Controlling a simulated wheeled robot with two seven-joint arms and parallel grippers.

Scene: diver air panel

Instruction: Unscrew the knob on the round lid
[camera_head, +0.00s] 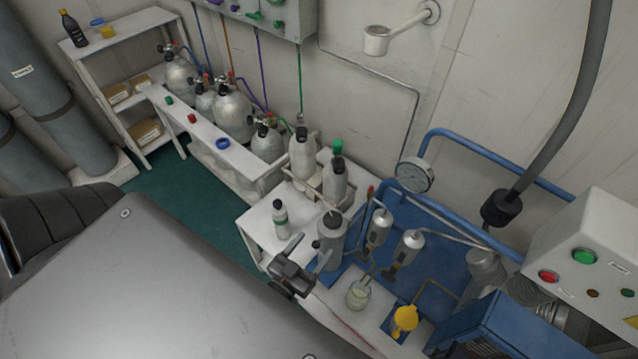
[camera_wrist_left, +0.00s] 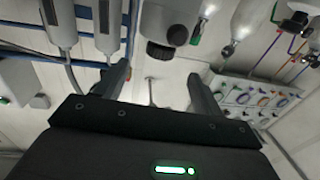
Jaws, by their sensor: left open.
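A grey canister (camera_head: 330,240) with a dark top stands on the white bench, among bottles and filters. In the left wrist view, a dark round lid (camera_wrist_left: 160,50) with a small knob (camera_wrist_left: 177,35) shows near the top, beyond and between the fingers; I take this to be the canister's lid. My left gripper (camera_head: 309,251) is just in front of the canister, at its lower left in the head view. Its fingers are apart and nothing is between them; it also shows in the left wrist view (camera_wrist_left: 160,80). The gripper partly hides the canister's lower side. My right gripper is not in view.
A glass jar (camera_head: 358,294) and a yellow item (camera_head: 404,320) are in front. A pressure gauge (camera_head: 415,174) is behind.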

